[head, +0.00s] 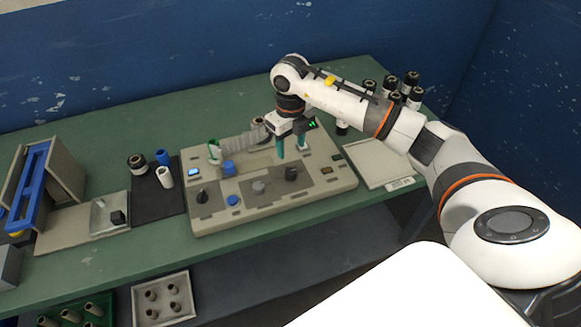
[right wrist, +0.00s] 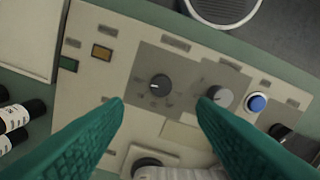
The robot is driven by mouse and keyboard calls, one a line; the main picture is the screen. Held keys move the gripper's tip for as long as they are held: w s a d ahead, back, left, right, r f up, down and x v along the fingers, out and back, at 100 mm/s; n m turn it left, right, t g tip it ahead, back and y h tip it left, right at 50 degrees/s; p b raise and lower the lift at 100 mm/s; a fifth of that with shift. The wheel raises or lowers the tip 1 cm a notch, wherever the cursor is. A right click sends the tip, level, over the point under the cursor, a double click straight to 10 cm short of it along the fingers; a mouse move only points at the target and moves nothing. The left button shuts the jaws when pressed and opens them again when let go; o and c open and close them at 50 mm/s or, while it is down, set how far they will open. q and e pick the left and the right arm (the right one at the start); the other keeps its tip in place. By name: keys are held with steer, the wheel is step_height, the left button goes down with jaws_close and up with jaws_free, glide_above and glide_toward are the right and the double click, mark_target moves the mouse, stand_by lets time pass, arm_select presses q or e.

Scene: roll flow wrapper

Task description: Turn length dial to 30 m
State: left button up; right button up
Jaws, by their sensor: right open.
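The control panel (head: 320,190) lies on the green bench. It carries a black dial (head: 291,173), a grey dial (head: 258,187) and another black dial (head: 202,196) at its left. The labels are too small to read, so I cannot tell which is the length dial. My right gripper (head: 291,147) is open and empty above the panel's back right. In the right wrist view, the black dial (right wrist: 160,85) shows between and beyond the green fingers, apart from them. The grey dial (right wrist: 220,96) is near the right fingertip. My left gripper is not in view.
A pale tray (head: 375,163) and several dark-capped rolls (head: 410,82) are to the right. A dark mat (head: 155,195) with small cylinders lies left.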

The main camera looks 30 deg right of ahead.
mark_target(290, 171)
step_height(290, 171, down, 10)
steer(key=shift+r+p, duration=0.1)
steer(key=shift+p, duration=0.85)
steer(key=c, duration=1)
